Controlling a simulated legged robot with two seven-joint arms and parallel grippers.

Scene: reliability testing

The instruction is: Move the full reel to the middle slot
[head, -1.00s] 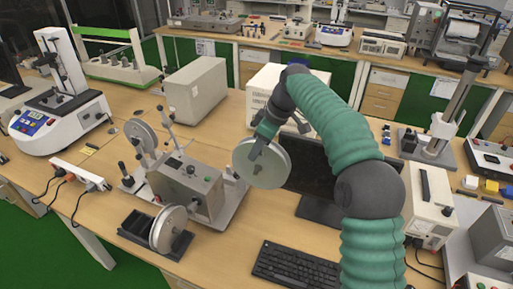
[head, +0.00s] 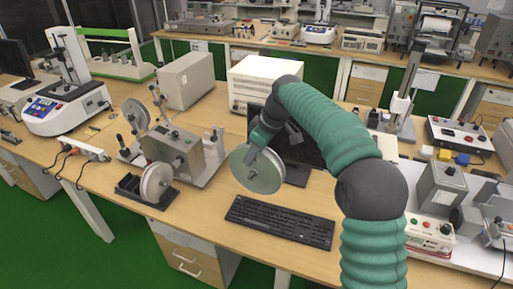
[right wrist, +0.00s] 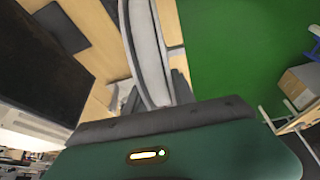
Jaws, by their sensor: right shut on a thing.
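My right gripper (head: 258,150) is shut on a pale grey disc-shaped reel (head: 257,173). It holds the reel tilted above the bench, behind the keyboard and right of the grey winding machine (head: 184,150). The held reel also shows edge-on in the right wrist view (right wrist: 147,50). A black slotted rack (head: 130,187) sits at the bench's front edge. A second reel (head: 155,182) stands upright at the rack's right end; the slots to its left look empty. A third reel (head: 135,114) is mounted at the machine's back left. My left gripper is out of view.
A black keyboard (head: 280,222) lies below the held reel. A monitor (head: 300,150) stands behind my right arm. A power strip (head: 80,148) with cables is left of the rack. Bare bench (head: 205,205) lies between rack and keyboard.

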